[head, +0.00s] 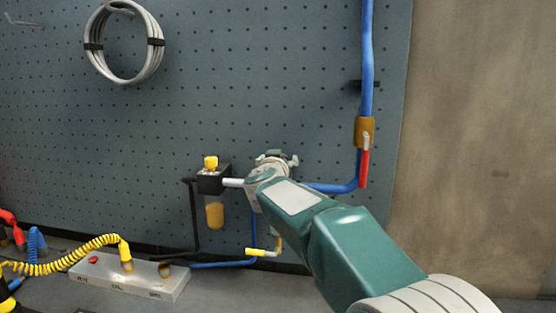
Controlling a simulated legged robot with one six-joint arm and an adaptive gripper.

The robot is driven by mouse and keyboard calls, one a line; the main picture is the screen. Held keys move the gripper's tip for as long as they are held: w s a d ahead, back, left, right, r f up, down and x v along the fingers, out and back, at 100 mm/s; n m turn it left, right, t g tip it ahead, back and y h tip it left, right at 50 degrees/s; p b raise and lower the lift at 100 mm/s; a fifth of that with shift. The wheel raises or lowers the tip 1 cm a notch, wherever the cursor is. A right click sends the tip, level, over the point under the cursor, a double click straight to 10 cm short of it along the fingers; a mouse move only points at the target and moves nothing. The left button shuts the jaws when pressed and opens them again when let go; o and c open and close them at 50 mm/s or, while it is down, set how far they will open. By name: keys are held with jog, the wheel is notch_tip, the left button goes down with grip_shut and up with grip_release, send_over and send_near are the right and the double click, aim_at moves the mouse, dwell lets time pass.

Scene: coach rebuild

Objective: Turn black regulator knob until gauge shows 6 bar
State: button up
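The black regulator knob and the gauge do not show; my arm covers the part of the air line where it reaches the pegboard. My green arm comes in from the lower right, and its far end is up against the blue pegboard (225,70). Grey parts of my gripper (276,160) show at that end, just right of a pale pipe stub (233,182). Its fingertips are hidden, so I cannot tell whether it is open or holding anything.
A black block with a yellow top (211,163) and an amber bowl (214,214) is left of my gripper. A blue pipe with a red-handled valve (365,165) runs down at right. A grey manifold (130,276) and yellow coiled hose (75,257) lie on the bench.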

jog(key=c, duration=1.2)
jog(key=shift+h, duration=0.3)
jog(key=shift+a+r+m+h, duration=0.1)
jog(key=shift+m+h, duration=0.3)
jog(key=shift+m+g+h, duration=1.2)
jog(key=shift+m+h, duration=0.7)
jog(key=shift+h, duration=0.7)
jog(key=o, duration=1.2)
jog(key=shift+a, duration=0.1)
